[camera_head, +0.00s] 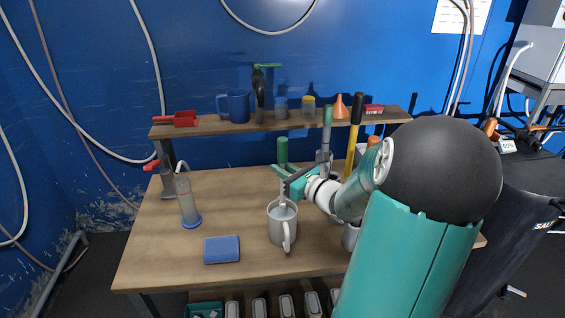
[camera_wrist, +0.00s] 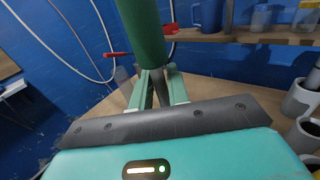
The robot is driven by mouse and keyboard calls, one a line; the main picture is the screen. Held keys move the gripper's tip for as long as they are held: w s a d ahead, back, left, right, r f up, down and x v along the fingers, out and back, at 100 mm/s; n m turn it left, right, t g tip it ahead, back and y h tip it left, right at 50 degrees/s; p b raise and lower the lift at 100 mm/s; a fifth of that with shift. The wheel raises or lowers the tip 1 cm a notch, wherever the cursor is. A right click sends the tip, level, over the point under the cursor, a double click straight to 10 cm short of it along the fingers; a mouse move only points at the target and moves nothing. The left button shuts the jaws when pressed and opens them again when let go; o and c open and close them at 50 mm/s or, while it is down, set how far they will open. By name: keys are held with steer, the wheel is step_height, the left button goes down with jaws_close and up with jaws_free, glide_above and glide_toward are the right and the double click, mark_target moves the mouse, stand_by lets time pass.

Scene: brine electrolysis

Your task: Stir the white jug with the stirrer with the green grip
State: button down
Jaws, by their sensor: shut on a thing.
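The white jug (camera_head: 282,235) stands on the wooden table, its handle toward me and its mouth open upward. My gripper (camera_head: 283,174) is above the jug and shut on the stirrer with the green grip (camera_head: 282,151). The stirrer is upright. Its green grip stands above the jaws, and its thin shaft runs down into the jug's mouth. The lower end is hidden by the jug wall. In the wrist view the green grip (camera_wrist: 142,32) rises above the fingers (camera_wrist: 153,88), which pinch the grey shaft; the jug is not seen there.
A blue block (camera_head: 222,250) and a clear bottle with a blue base (camera_head: 188,205) stand left of the jug. Behind is a shelf (camera_head: 215,128) with a blue mug (camera_head: 234,105). Upright tools, including a yellow rod (camera_head: 352,145), stand right of my gripper. The table's left part is mostly clear.

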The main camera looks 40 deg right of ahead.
mark_target(283, 207)
steer(key=shift+f, duration=5.95)
